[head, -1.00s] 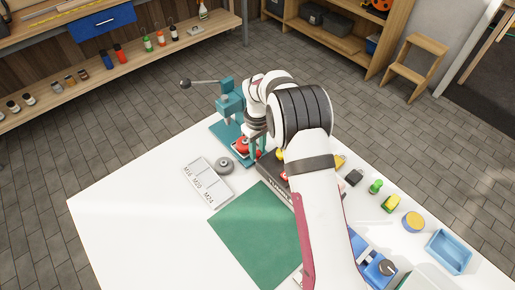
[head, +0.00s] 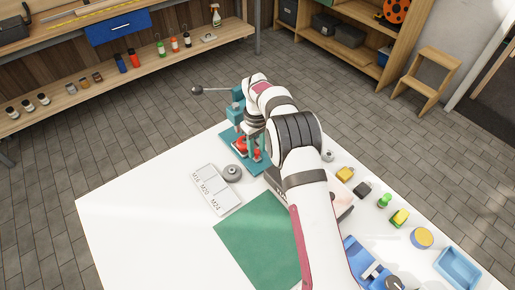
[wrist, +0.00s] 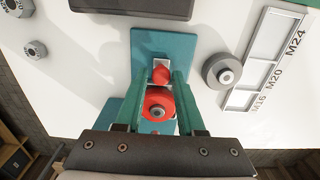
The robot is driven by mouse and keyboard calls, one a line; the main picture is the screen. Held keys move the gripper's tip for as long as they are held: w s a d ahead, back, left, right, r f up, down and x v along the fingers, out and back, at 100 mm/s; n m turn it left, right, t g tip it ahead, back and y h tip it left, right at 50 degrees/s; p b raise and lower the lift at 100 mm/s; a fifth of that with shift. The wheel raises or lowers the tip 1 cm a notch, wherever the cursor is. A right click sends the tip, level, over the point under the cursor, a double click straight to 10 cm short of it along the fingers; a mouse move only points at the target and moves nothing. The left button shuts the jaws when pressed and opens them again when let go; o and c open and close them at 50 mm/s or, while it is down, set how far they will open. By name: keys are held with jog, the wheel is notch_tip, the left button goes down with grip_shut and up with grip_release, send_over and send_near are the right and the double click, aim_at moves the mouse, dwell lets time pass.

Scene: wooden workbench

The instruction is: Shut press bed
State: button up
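The teal press (head: 236,112) stands at the far corner of the white table, its ball-ended lever (head: 197,90) sticking out to the left. Its teal base plate (wrist: 152,46) shows ahead of my gripper in the wrist view. A red part with a pointed end (wrist: 161,75) and a round red part with a metal centre (wrist: 157,106) lie over the base. My gripper (wrist: 161,80) is over them, its green fingers apart on either side of the red parts. I cannot tell if the fingers touch them. My arm hides part of the press in the head view.
A white tray marked M16, M20, M24 (head: 214,190) and a grey round part (head: 232,173) lie left of my arm. A green mat (head: 245,235) is nearer. Several small items and a blue bin (head: 459,268) line the right edge. The table's left is bare.

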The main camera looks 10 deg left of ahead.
jog(key=shift+o, duration=1.3)
notch_tip(320, 180, up, 16)
jog(key=shift+f, duration=0.2)
jog(key=shift+c, duration=0.7)
jog(key=s+d+f+m+y, duration=0.1)
jog(key=f+m+y, duration=0.1)
jog(key=s+d+f+m+y, duration=0.1)
jog(key=d+f+y, duration=0.1)
jog(key=d+f+m+y, duration=0.1)
jog(key=d+f+m, duration=0.1)
jog(key=shift+s+m+g+y, duration=0.3)
jog(key=shift+s+g+y, duration=0.1)
jog(key=c, duration=0.7)
jog(key=d+m+t, duration=0.1)
jog(key=m, duration=0.1)
jog(key=d+f+m+t+y, duration=0.1)
jog(key=d+m, duration=0.1)
jog(key=d+f+m+t+y, duration=0.1)
jog(key=d+m, duration=0.1)
jog(key=shift+s+f+m, duration=0.1)
jog(key=shift+s+m, duration=0.15)
jog(key=shift+m, duration=0.15)
grip_shut()
jog(key=x, duration=1)
jog(key=shift+w, duration=0.15)
